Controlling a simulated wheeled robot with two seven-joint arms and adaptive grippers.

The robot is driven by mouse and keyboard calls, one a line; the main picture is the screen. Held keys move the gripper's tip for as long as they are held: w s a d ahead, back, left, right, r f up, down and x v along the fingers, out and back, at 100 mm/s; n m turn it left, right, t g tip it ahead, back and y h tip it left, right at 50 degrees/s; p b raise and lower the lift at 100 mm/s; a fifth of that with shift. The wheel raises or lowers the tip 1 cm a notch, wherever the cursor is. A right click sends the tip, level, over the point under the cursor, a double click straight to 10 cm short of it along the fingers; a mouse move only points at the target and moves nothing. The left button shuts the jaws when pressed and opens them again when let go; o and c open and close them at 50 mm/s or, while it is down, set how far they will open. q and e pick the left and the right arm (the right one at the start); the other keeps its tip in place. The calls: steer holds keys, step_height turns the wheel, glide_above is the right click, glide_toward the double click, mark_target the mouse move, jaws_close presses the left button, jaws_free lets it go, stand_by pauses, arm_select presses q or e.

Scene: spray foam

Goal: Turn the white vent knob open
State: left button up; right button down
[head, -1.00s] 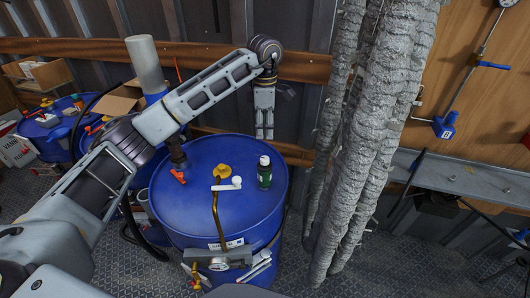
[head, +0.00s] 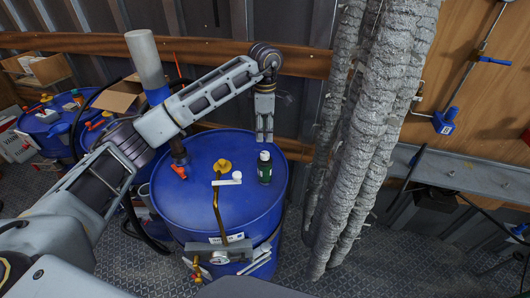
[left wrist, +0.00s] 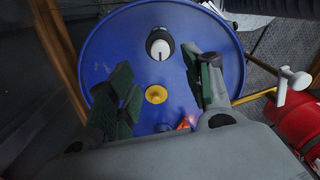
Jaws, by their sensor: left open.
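The white vent knob (head: 228,180) is T-shaped and sits at the top of a bent brass pipe (head: 218,215) at the blue drum's front. In the left wrist view a white T-shaped knob (left wrist: 290,82) shows at the right, outside the drum's outline and clear of the jaws. My left gripper (head: 264,139) points down at the drum's back edge, open and empty, apart from the knob. In the left wrist view its fingers (left wrist: 162,95) flank the yellow cap (left wrist: 156,94) in the picture; contact cannot be told. My right gripper is not in view.
On the blue drum (head: 185,205) stand a dark bottle with a pale cap (head: 264,170) and a red-orange valve (head: 179,171). A gauge (head: 220,257) is at its front. Thick grey pipes (head: 345,190) rise to its right. A red cylinder (left wrist: 303,120) shows at the wrist view's right.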

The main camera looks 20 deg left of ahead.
mark_target(265, 153)
arm_select(q)
steer(key=shift+f+p, duration=0.85)
steer(key=shift+f, duration=4.35)
steer(key=c, duration=1.1)
